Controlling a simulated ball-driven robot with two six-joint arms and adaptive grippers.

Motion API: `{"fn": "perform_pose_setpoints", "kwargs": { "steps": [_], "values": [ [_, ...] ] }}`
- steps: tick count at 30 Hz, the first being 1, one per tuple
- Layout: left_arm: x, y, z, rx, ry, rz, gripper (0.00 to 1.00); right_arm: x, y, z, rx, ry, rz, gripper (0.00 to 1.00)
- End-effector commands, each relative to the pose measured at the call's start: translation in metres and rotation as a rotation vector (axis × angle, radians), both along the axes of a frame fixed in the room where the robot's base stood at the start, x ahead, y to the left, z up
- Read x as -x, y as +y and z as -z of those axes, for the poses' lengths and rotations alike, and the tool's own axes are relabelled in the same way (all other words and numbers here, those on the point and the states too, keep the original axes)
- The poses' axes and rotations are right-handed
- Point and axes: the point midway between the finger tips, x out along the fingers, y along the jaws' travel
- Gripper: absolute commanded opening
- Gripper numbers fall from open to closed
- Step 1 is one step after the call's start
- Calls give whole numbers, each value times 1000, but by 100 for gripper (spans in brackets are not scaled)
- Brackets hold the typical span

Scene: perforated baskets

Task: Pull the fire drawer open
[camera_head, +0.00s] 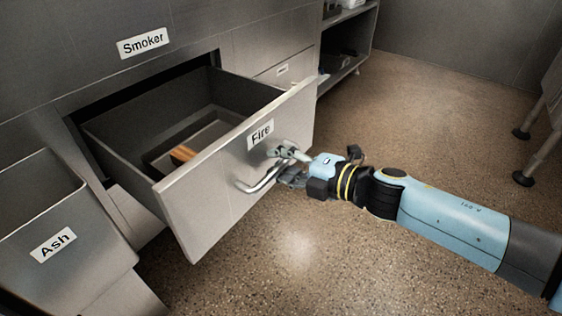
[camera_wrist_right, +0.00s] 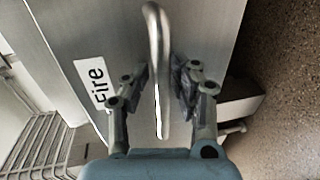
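The fire drawer (camera_head: 222,186) is pulled well out of the cabinet, its front labelled "Fire". It also shows in the right wrist view (camera_wrist_right: 205,30). Its curved metal handle (camera_head: 258,184) stands off the front; in the right wrist view the handle (camera_wrist_right: 160,75) runs between the two fingers. My right gripper (camera_head: 289,166) is at the handle's right end, fingers closed in on either side of the bar; it also shows in the right wrist view (camera_wrist_right: 161,82). Contact is hard to see at the tips. My left gripper is not in view.
A tray (camera_head: 213,139) and a brown wood-like piece (camera_head: 184,153) lie inside the drawer. A bin labelled "Ash" (camera_head: 95,215) stands at the left, and the "Smoker" panel (camera_head: 95,48) is above. Open shelves (camera_head: 345,72) are behind. The floor (camera_head: 430,130) in front is clear.

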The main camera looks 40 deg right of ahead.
Motion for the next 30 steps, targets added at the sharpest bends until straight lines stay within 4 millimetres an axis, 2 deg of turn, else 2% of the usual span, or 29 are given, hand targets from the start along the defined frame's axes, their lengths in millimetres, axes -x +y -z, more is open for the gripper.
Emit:
{"fn": "perform_pose_setpoints", "kwargs": {
  "steps": [2,10,13,24,30],
  "values": [
    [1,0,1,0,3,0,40,0,0,0,-1,1,0,38],
    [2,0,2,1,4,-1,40,1,0,1,0,2,0,38],
    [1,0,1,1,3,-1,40,7,-2,0,-1,3,0,38],
    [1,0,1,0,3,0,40,71,-25,-13,1,5,-3,38],
    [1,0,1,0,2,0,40,97,-34,-20,0,3,-4,38]
  ]
}}
